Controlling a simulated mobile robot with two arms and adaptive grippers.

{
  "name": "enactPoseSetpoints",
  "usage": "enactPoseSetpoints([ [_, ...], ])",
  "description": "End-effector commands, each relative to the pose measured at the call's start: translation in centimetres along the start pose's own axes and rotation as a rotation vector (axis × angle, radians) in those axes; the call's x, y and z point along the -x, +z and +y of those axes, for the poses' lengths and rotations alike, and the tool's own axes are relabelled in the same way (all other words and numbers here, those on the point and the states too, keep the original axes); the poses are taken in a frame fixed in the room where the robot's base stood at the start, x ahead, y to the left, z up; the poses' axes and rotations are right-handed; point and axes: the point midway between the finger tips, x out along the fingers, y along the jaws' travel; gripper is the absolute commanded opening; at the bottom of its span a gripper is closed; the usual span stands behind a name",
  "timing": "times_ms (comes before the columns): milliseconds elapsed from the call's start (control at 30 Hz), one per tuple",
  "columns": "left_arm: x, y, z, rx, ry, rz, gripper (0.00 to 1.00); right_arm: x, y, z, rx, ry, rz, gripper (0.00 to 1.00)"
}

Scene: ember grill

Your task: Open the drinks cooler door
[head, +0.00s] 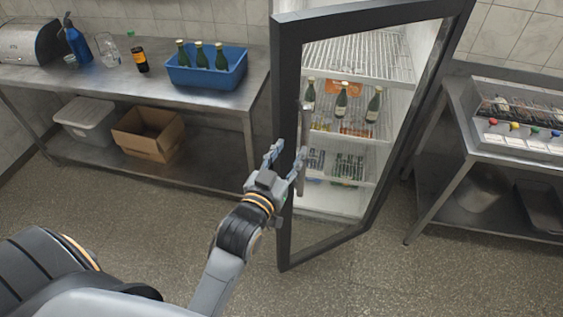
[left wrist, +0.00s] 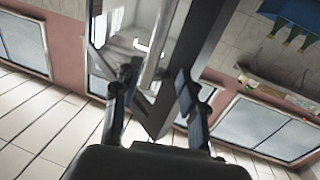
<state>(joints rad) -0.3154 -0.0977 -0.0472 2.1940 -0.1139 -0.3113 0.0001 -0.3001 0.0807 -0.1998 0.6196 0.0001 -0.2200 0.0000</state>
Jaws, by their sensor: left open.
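The drinks cooler door (head: 287,215) has a dark frame around clear glass. It appears to stand ajar, its left edge toward me. A vertical metal handle (head: 304,130) runs along the inner side of its left frame. My left gripper (head: 286,158) is open at this edge. One finger overlaps the handle's lower part in the head view, the other lies left of the frame. In the left wrist view the open fingers (left wrist: 155,95) lie either side of the dark frame (left wrist: 185,65). Contact is unclear. My right gripper is out of view.
White cooler shelves (head: 350,65) hold green bottles (head: 341,102). A steel table (head: 100,97) at left carries a blue bin (head: 180,77) of bottles, with a cardboard box (head: 148,138) below. Another steel table (head: 455,130) stands at right. The floor (head: 400,285) in front is clear.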

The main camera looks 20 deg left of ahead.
Motion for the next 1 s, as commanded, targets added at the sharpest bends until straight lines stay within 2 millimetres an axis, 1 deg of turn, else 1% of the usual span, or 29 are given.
enactPoseSetpoints([
  [33, 0.9, 0.1, 0.0, 0.000, 0.000, -0.002, 0.42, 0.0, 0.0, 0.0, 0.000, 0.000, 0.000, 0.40],
  [100, 1.9, 0.1, -0.1, 0.000, -0.001, -0.001, 0.42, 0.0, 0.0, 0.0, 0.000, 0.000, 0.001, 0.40],
  [233, 3.0, 0.0, -0.1, -0.001, -0.001, -0.001, 0.42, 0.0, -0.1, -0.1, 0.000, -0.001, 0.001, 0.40],
  [400, 3.6, 0.0, -0.2, -0.001, -0.001, 0.001, 0.42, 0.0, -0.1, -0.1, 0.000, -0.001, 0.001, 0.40],
  [600, 3.6, 0.0, -0.2, 0.000, -0.001, 0.001, 0.42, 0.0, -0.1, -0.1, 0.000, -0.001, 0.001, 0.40],
  [633, 3.6, 0.0, -0.2, 0.000, -0.001, 0.001, 0.42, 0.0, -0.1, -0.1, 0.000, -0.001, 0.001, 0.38],
  [667, 3.6, 0.0, -0.2, 0.000, -0.001, 0.000, 0.42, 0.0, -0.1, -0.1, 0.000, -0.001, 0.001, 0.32],
  [700, 3.5, 0.3, -0.1, 0.000, 0.000, -0.004, 0.42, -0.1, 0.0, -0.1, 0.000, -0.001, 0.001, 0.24],
  [733, 3.5, 0.7, -0.1, -0.001, 0.002, -0.010, 0.42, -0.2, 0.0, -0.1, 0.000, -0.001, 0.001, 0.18],
  [767, 3.4, 1.4, 0.1, -0.001, 0.004, -0.020, 0.42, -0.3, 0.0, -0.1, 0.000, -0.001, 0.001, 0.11],
  [800, 3.2, 2.7, 0.3, -0.002, 0.010, -0.039, 0.42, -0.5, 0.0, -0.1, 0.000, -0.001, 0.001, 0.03],
  [833, 3.1, 4.0, 0.5, -0.002, 0.016, -0.059, 0.42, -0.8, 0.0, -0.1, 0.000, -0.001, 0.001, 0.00],
  [867, 3.0, 5.7, 0.7, -0.003, 0.022, -0.084, 0.42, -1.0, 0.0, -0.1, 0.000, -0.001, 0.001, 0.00],
  [967, 2.9, 13.1, 1.9, -0.008, 0.052, -0.198, 0.42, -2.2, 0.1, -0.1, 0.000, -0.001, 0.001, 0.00],
  [1000, 3.1, 16.7, 2.4, -0.012, 0.067, -0.254, 0.42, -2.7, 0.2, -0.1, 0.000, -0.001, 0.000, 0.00],
])
